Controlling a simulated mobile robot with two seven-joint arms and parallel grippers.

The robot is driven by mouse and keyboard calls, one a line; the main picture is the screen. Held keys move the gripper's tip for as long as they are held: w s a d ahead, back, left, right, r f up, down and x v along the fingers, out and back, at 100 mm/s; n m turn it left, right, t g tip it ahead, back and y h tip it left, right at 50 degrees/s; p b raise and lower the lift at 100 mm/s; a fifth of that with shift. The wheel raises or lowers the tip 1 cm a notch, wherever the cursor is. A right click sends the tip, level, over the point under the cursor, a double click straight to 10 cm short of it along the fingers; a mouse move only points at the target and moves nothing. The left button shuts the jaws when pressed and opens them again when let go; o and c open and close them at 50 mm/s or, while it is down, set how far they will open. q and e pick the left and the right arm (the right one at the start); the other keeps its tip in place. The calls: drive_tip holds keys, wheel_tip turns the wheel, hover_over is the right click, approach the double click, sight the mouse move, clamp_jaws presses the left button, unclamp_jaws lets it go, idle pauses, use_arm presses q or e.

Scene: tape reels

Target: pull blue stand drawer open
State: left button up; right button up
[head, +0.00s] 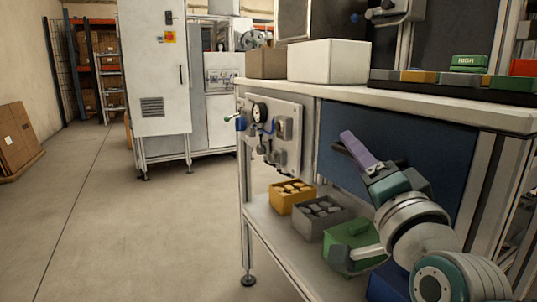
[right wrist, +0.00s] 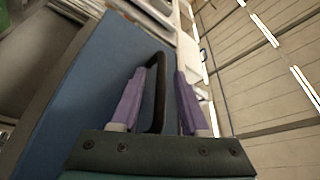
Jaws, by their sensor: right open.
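The blue drawer front (head: 415,150) is set under the bench top of the stand, and it fills the left side of the right wrist view (right wrist: 85,85). A dark bar handle (right wrist: 160,90) sticks out from it. My right gripper (head: 350,143) has purple fingers and is at the drawer's handle, seen from the side in the head view. In the right wrist view the open fingers (right wrist: 160,95) are on either side of the handle bar, with a gap to the right finger. Whether the left finger touches the bar is unclear. My left gripper is out of view.
A panel with a gauge (head: 270,125) is on the stand's left end. Yellow (head: 292,197), grey (head: 318,215) and green (head: 355,240) bins sit on the lower shelf. A white box (head: 328,60) is on the bench top. The floor (head: 150,230) at left is clear.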

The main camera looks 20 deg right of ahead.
clamp_jaws()
idle(0.3)
idle(1.1)
